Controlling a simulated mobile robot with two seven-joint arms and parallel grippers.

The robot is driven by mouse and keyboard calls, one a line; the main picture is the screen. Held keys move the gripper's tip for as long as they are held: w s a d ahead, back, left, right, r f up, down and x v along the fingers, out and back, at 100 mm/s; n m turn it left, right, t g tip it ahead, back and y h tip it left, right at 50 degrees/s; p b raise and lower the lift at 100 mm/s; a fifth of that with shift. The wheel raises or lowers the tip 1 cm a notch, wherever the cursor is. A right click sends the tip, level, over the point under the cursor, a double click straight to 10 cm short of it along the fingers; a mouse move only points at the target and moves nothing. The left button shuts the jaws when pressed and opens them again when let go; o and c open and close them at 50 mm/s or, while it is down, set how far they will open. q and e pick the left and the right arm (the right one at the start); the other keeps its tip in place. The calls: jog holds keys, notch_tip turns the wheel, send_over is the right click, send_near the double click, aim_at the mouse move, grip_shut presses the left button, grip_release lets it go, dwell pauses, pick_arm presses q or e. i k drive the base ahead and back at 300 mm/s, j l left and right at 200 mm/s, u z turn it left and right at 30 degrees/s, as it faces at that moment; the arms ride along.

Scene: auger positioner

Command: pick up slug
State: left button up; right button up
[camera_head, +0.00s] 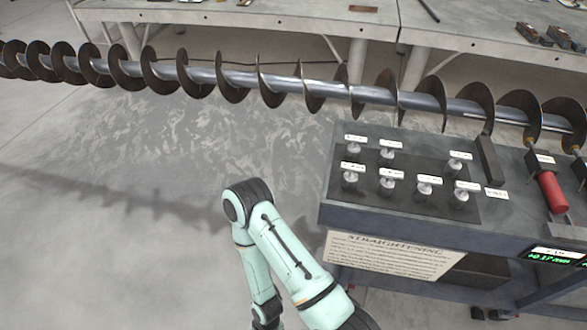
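Several small silvery cylinders, which look like the slugs (350,180), stand on a dark mat (405,203) on top of a grey cart (350,220). They are in two rows, each with a small white label above it; the label text is too small to read. One stands at the back right of the mat (455,168). All of them appear upright on the mat. A mint-green arm of mine shows at the bottom middle, bent at the elbow, left of the cart. Neither of my grippers is in view.
A long steel auger (330,88) with dark spiral flights runs across behind the cart. A dark upright block (487,160) and a red-handled tool (552,191) are on the cart's right. A "STRAIGHTENING" sign (390,257) hangs on its front. Grey tables (490,32) stand behind.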

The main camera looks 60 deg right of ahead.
aim_at(350, 180)
jog(key=i+z, duration=0.3)
jog(key=i+j+z, duration=0.2)
jog(key=i+z, duration=0.15)
jog(key=i, duration=0.15)
jog(key=i+j+z, duration=0.3)
jog(key=i+z, duration=0.15)
jog(key=z, duration=0.25)
jog(key=i+z, duration=0.15)
jog(key=z, duration=0.25)
jog(key=i+j+z, duration=0.1)
jog(key=z, duration=0.35)
jog(key=i+j+z, duration=0.1)
jog(key=z, duration=0.3)
jog(key=i+z, duration=0.1)
jog(key=z, duration=0.3)
jog(key=i+j+z, duration=0.1)
jog(key=z, duration=0.3)
jog(key=j+z, duration=0.2)
jog(key=z, duration=0.15)
jog(key=i+j+z, duration=0.1)
jog(key=z, duration=0.3)
jog(key=i+j+z, duration=0.1)
jog(key=z, duration=0.35)
jog(key=j+z, duration=0.45)
jog(key=i+j+z, duration=0.1)
jog(key=z, duration=0.3)
jog(key=j, duration=0.1)
